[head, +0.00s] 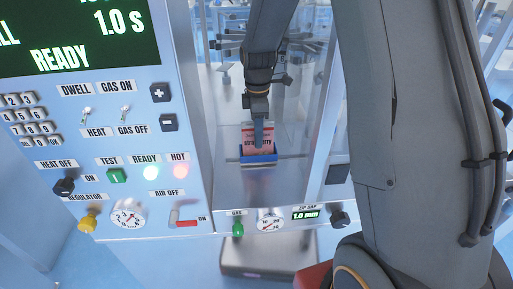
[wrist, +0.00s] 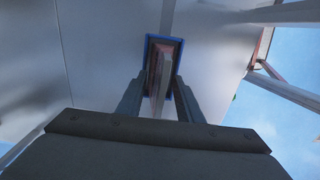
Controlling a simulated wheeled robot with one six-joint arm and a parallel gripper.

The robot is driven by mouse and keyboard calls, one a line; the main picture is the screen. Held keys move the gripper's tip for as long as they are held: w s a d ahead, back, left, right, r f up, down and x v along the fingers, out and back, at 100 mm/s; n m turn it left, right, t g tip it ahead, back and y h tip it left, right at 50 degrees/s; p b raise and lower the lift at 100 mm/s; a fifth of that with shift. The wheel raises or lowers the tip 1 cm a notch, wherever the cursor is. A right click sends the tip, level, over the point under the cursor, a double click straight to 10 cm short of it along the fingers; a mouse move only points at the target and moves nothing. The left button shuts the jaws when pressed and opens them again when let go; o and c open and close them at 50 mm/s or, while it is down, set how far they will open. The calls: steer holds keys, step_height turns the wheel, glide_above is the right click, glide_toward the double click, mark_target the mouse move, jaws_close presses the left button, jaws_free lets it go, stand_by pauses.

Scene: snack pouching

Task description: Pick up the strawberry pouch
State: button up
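The strawberry pouch (head: 251,141) is pinkish with a pale top band and dark lettering, partly readable. It stands upright in a blue holder (head: 258,159) on the machine's metal bed. My gripper (head: 259,128) comes down over the pouch from above and covers part of its front. In the wrist view, the pouch (wrist: 160,72) is seen edge-on inside the blue holder rim, between the two fingers of my gripper (wrist: 162,92). The fingers are spread, with a gap visible beside the pouch. Whether either fingertip touches it I cannot tell.
A control panel (head: 125,145) with switches, a gauge and a READY display stands to the left. Clear panels and metal posts flank the bed. A lower front strip carries a green gas knob (head: 238,229) and a gauge. Bare metal bed (head: 240,195) lies in front of the holder.

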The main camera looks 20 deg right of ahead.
jaws_close()
steer(key=shift+r, duration=0.25)
